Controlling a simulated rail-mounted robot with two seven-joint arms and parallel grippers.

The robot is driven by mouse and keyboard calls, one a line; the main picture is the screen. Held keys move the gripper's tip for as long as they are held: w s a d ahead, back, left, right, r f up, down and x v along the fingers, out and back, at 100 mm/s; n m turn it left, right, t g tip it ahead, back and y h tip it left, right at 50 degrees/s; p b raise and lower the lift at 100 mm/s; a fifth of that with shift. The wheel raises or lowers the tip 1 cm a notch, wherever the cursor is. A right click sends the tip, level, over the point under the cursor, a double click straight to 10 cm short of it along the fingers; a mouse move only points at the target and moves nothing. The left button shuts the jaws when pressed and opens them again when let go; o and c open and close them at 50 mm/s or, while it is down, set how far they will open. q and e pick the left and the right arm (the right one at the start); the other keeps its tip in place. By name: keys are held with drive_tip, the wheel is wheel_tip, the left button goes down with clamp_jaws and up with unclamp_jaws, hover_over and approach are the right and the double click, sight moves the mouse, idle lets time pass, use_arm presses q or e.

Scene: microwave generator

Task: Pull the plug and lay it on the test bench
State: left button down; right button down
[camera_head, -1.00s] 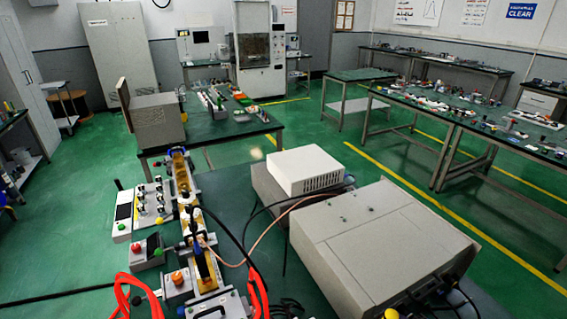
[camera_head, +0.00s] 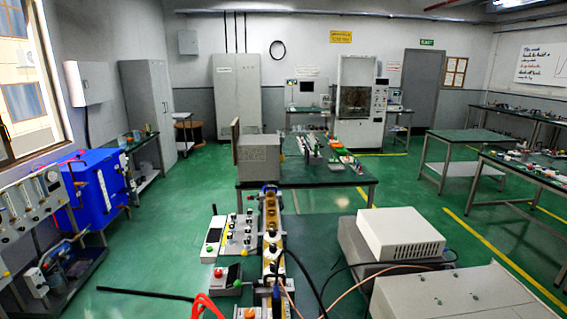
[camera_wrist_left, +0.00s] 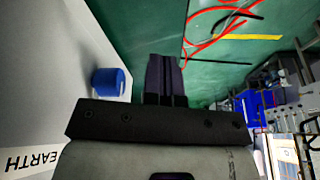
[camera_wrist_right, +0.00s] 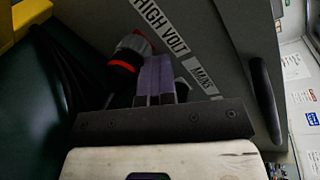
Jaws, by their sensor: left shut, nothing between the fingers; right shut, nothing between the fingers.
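In the right wrist view my right gripper (camera_wrist_right: 158,58) is shut and empty. Right beside it, to the left of the fingers, is a dark round connector with a red ring (camera_wrist_right: 124,66), which looks like the plug; whether they touch I cannot tell. It is at a grey panel lettered "HIGH VOLT" (camera_wrist_right: 166,14). In the left wrist view my left gripper (camera_wrist_left: 163,58) is shut and empty, near a blue round terminal (camera_wrist_left: 111,82) on a pale panel marked "EARTH" (camera_wrist_left: 36,160). The test bench's dark top (camera_head: 320,235) shows in the head view; neither gripper shows there.
A brass-coloured waveguide line (camera_head: 270,218) with knobbed boxes (camera_head: 240,235) runs along the bench. A white box (camera_head: 400,234) and large grey case (camera_head: 460,295) stand on the right with cables around them. A strip of bench between is clear.

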drive_tip(key=shift+a+p, duration=0.2)
drive_tip(key=shift+p, duration=0.1)
idle(0.4)
drive_tip(key=shift+a+r+p, duration=0.2)
drive_tip(key=shift+r+p, duration=0.05)
drive_tip(key=shift+p, duration=0.05)
drive_tip(key=shift+a+r+p, duration=0.25)
drive_tip(key=shift+a+p, duration=0.2)
drive_tip(key=shift+p, duration=0.15)
drive_tip(key=shift+a, duration=0.1)
drive_tip(key=shift+s+a, duration=0.1)
drive_tip(key=shift+r+p, duration=0.1)
drive_tip(key=shift+p, duration=0.2)
drive_tip(key=shift+r, duration=0.3)
drive_tip(key=shift+p, duration=0.3)
